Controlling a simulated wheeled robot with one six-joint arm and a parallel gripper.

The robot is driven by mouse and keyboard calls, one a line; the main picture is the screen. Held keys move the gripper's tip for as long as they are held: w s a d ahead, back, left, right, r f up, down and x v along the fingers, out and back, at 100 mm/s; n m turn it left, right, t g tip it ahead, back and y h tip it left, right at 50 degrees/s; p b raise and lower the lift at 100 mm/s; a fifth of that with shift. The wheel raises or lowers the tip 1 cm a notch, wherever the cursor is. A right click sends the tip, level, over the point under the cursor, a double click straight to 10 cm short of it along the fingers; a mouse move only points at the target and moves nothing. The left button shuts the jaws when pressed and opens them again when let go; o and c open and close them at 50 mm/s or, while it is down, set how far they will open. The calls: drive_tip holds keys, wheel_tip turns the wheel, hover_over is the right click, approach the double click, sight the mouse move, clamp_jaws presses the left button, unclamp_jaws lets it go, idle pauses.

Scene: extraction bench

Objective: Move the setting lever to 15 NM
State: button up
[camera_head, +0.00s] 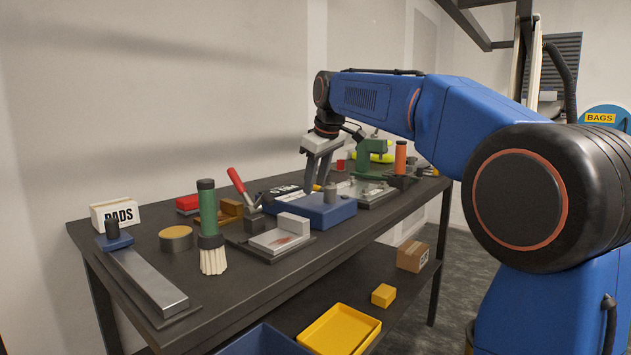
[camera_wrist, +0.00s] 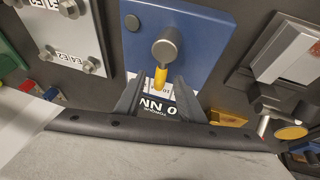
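The setting lever is a yellow-tipped lever (camera_wrist: 161,76) on a grey round knob (camera_wrist: 167,45), standing on a blue box (camera_wrist: 205,20). In the wrist view the yellow end points down the picture, toward my gripper (camera_wrist: 158,88). The box also shows in the head view (camera_head: 332,213), at the middle of the bench. My gripper (camera_head: 318,180) is over the box, pointing down. Its two fingers are apart, one on each side of the lever's end; I cannot tell whether either touches it. A white scale strip and a dark label reading "0 NN" show between the fingers, partly hidden. The 15 NM mark is not readable.
A red-handled clamp (camera_head: 238,182) and a metal block fixture (camera_head: 280,238) stand left of the box. A green press (camera_head: 372,158) and an orange cylinder (camera_head: 400,157) stand to its right. In the wrist view a plate labelled "E1/E2" (camera_wrist: 75,35) lies left of the box.

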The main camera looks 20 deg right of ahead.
clamp_jaws()
drive_tip(key=shift+w+m, duration=0.1)
drive_tip(key=shift+m, duration=0.2)
drive_tip(key=m, duration=0.1)
drive_tip(key=d+m+h, duration=0.1)
drive_tip(key=w+m+h, duration=0.1)
drive_tip(key=m, duration=0.1)
drive_tip(key=shift+d, duration=0.3)
drive_tip(key=shift+d+m+g+h, duration=0.2)
drive_tip(key=shift+d+m+h, duration=0.25)
drive_tip(key=shift+m, duration=0.65)
drive_tip(key=shift+d+m+g+h, duration=0.2)
drive_tip(key=shift+d+m+h, duration=0.25)
drive_tip(key=shift+m, duration=0.65)
unclamp_jaws()
